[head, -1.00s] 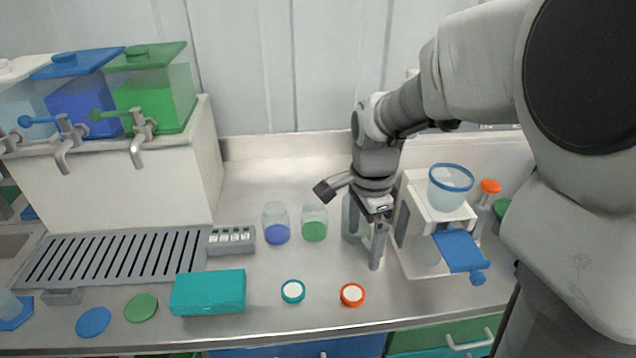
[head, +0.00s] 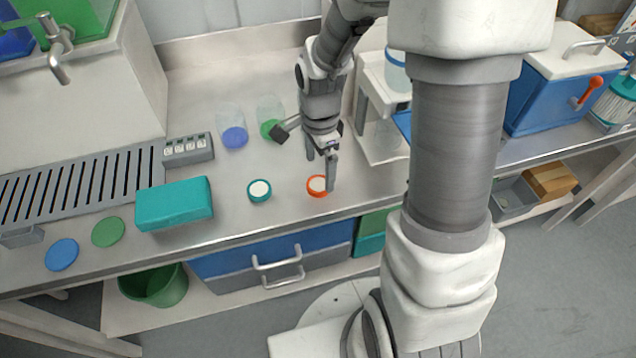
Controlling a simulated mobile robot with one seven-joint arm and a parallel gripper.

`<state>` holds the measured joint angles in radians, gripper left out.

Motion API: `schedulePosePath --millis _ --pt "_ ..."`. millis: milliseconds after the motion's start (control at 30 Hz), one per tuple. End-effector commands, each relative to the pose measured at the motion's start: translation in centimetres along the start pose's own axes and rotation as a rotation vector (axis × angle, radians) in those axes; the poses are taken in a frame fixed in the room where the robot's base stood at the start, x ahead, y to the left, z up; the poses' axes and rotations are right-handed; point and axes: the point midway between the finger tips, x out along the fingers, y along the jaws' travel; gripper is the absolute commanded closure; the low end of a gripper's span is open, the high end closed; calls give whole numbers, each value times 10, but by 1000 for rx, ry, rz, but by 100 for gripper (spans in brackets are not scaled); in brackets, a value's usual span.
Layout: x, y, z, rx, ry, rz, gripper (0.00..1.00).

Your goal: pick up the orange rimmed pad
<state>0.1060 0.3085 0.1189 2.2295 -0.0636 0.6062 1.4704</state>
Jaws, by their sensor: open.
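The orange rimmed pad (head: 317,186) is a small round disc with a white middle and an orange rim. It lies flat on the steel counter near the front edge. My gripper (head: 321,174) points down at the pad, its fingers apart and empty. One finger shows at the pad's right side and overlaps its rim in the picture; the other appears behind the pad. I cannot tell whether either finger touches it.
A teal rimmed pad (head: 259,190) lies just left of the orange one. A teal box (head: 174,204) lies farther left. Jars with blue (head: 233,130) and green (head: 270,121) contents stand behind. A white stand (head: 370,95) is behind right of my gripper.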

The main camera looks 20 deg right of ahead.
Motion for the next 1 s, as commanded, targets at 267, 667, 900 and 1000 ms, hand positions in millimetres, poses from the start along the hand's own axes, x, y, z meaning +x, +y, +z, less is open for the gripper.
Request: schedulePosePath --millis 267,667,900,1000 --pt "37 -3 -4 1 -2 3 0" --pt "50 -3 -4 1 -1 0 0" --pt "50 -3 -4 1 0 0 43" --pt "50 -3 -4 1 0 0 61"
